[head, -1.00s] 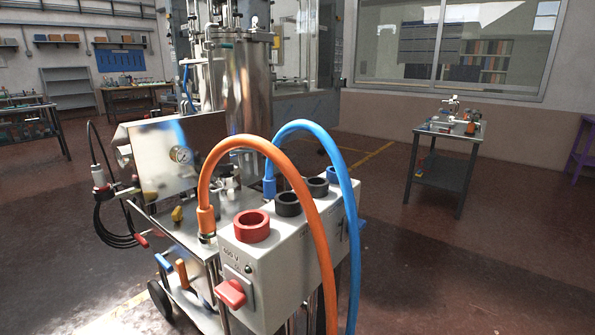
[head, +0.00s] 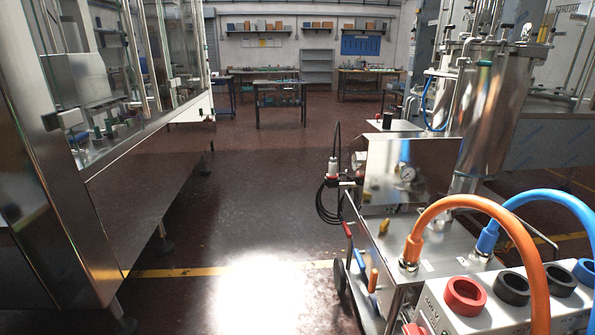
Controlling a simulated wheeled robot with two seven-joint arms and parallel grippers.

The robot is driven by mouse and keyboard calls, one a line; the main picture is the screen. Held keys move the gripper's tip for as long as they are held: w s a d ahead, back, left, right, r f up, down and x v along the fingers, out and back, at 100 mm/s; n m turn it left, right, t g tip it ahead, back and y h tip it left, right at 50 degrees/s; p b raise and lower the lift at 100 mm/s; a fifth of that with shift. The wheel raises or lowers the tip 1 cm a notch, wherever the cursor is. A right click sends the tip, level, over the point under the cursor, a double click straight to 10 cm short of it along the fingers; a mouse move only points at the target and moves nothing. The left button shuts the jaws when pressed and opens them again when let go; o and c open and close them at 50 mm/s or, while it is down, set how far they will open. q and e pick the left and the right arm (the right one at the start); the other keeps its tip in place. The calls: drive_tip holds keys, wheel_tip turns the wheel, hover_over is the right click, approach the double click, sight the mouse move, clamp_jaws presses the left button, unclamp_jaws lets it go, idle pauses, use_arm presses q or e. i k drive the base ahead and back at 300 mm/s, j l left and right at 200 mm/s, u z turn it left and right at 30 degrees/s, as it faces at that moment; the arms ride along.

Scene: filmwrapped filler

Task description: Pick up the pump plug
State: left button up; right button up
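A white and red plug-like piece (head: 332,166) with a black cable hangs at the left side of the steel pump cart (head: 450,238) in the head view. It looks like the pump plug. The cable rises above it, and a black coil (head: 326,203) hangs below. The piece is small, so I cannot tell how it is held there. Neither of my grippers is in view.
A grey box with red and black round sockets (head: 465,295) and orange (head: 530,255) and blue (head: 575,205) hoses stands at the lower right. A steel machine (head: 130,190) fills the left. The dark red floor (head: 250,210) between is clear. Workbenches (head: 280,88) stand at the back.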

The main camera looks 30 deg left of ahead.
sight(332, 174)
drive_tip(key=j+u, duration=0.1)
drive_tip(key=u, duration=0.6)
drive_tip(key=z, duration=1.35)
drive_tip(key=u, duration=1.35)
drive_tip(key=i+j+z, duration=0.55)
drive_tip(key=i+j, duration=0.15)
drive_tip(key=i+j+z, duration=0.3)
drive_tip(key=j, duration=0.15)
drive_tip(key=i+j+z, duration=0.3)
drive_tip(key=j, duration=0.2)
